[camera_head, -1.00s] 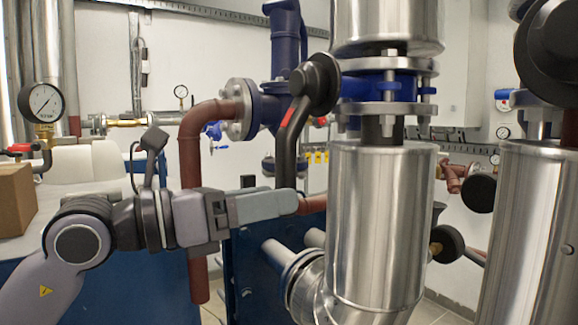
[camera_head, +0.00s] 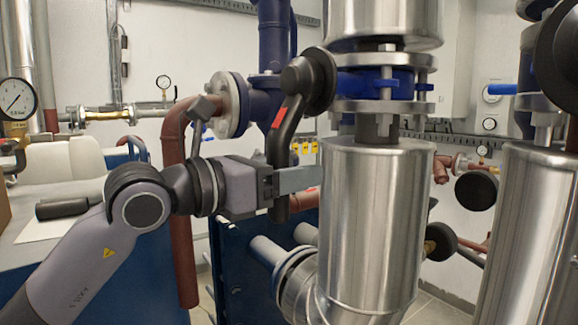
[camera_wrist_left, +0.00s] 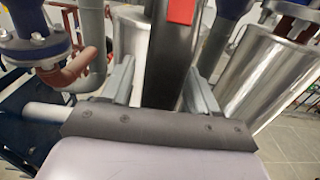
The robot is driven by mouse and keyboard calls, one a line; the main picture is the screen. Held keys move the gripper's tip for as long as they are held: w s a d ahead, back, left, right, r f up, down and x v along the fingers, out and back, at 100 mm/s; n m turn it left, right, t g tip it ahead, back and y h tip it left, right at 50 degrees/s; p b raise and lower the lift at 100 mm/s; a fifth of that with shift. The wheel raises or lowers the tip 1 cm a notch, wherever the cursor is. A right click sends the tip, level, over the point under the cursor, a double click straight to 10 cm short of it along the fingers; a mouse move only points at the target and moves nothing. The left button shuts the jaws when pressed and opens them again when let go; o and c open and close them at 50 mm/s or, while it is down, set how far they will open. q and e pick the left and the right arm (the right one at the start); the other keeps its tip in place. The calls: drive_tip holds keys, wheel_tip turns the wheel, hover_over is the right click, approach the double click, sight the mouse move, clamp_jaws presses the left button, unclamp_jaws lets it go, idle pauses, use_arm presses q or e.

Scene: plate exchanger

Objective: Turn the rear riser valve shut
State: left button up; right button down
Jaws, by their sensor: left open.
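A valve with a black lever (camera_head: 287,130) sits on the middle steel-clad riser (camera_head: 375,220), at its blue flanged body (camera_head: 378,82). The lever hangs down from a black hub and bears a red mark. My left gripper (camera_head: 300,180) is open at the lower part of the lever. In the left wrist view the lever (camera_wrist_left: 172,60) passes between the two spread fingers (camera_wrist_left: 158,85), with gaps visible on both sides. The lever's lower end is partly hidden by the gripper in the head view. My right gripper is not in view.
A red-brown pipe (camera_head: 180,225) runs down behind my left wrist. Another steel-clad pipe (camera_head: 535,230) stands at the right, with a large dark round part (camera_head: 568,50) above. A pressure gauge (camera_head: 15,98) is at the far left. The riser stands close beyond the fingertips.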

use_arm(q)
clamp_jaws()
